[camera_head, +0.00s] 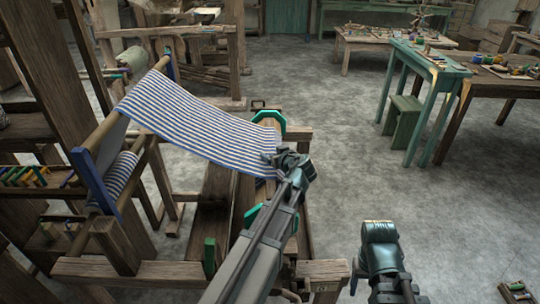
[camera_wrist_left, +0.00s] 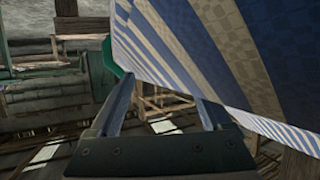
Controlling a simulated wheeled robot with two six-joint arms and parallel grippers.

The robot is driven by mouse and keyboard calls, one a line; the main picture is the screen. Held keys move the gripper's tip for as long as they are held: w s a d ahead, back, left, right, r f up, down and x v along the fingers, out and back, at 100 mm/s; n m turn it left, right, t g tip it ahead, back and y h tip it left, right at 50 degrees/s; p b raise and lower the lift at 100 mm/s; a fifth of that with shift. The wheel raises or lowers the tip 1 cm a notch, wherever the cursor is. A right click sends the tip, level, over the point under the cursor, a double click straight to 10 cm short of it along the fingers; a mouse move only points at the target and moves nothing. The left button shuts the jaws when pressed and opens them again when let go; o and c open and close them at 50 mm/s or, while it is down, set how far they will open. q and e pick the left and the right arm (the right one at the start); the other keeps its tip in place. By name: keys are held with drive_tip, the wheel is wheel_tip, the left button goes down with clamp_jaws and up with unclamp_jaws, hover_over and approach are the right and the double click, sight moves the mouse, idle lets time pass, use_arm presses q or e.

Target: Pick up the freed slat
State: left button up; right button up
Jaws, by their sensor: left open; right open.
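The striped blue-and-white cloth (camera_head: 200,125) slopes down from the loom's upper beam to the right. I cannot make out a separate slat at its lower end, which my left arm partly covers. My left gripper (camera_head: 282,160) is at that end of the cloth. In the left wrist view its fingers (camera_wrist_left: 165,100) are apart with nothing clearly held between them, and the cloth (camera_wrist_left: 215,55) hangs close past the right finger. My right gripper (camera_head: 357,272) is low in the head view, away from the cloth, mostly hidden behind its own wrist.
Green brackets (camera_head: 268,123) sit on the loom's front frame (camera_head: 300,133), another (camera_head: 255,213) lower down. The loom's blue-edged beam support (camera_head: 95,180) stands left. A green table (camera_head: 415,62) and stool (camera_head: 403,122) stand at the right. The floor (camera_head: 450,220) there is largely clear.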

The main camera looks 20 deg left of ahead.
use_arm(q)
clamp_jaws()
idle(0.3)
drive_tip(key=shift+s, duration=0.1)
drive_tip(key=shift+r, duration=0.2)
